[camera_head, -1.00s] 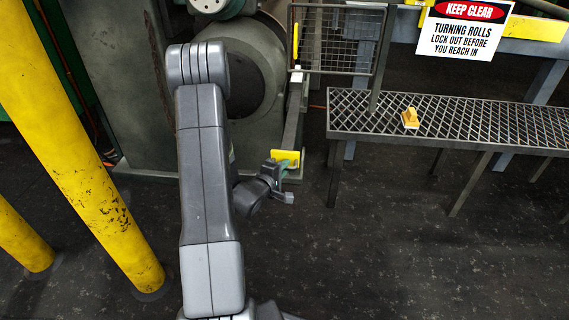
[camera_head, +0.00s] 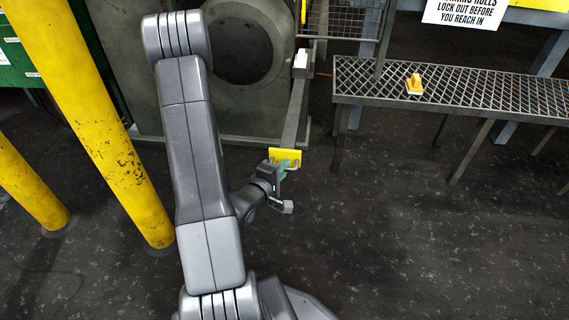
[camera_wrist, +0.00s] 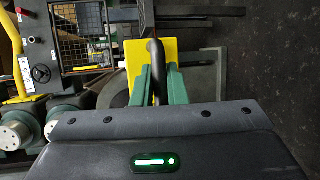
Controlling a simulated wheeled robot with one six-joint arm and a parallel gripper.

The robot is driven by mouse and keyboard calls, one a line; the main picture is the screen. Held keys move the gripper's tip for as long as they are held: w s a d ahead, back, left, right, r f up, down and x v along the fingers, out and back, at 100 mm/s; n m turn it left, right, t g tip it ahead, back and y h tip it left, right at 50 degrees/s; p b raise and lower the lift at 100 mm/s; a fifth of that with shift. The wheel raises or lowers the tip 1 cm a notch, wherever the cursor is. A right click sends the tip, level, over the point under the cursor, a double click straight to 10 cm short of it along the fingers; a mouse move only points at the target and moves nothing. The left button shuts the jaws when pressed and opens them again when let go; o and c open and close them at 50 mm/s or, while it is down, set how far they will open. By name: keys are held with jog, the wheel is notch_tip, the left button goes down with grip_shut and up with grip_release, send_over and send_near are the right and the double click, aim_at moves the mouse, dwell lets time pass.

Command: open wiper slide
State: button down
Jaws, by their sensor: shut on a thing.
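The wiper slide is a long grey bar (camera_head: 294,115) running from the machine's right side toward me, with a yellow end plate (camera_head: 286,156) on its near end. It sticks out past the machine's base. In the wrist view the yellow plate (camera_wrist: 134,58) carries a dark curved handle (camera_wrist: 156,62). My gripper (camera_head: 283,172) is at the plate. In the wrist view its green fingers (camera_wrist: 156,84) are closed on the handle from both sides. The part of the handle between the fingers is partly hidden.
A grating bench (camera_head: 460,92) with a yellow-and-white block (camera_head: 414,85) stands to the right. Yellow posts (camera_head: 100,115) stand close on my left. A mesh guard (camera_head: 345,22) and a warning sign (camera_head: 463,10) are at the back. Dark floor is open at the front right.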

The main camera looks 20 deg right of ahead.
jog(key=shift+s+a, duration=0.1)
jog(key=shift+s, duration=0.05)
jog(key=c, duration=1.5)
grip_release()
jog(key=shift+o, duration=0.2)
jog(key=p+v, duration=0.1)
jog(key=v, duration=1.3)
jog(key=shift+p, duration=0.4)
jog(key=shift+b+x, duration=0.9)
jog(key=shift+x, duration=6.05)
jog(key=shift+s, duration=0.1)
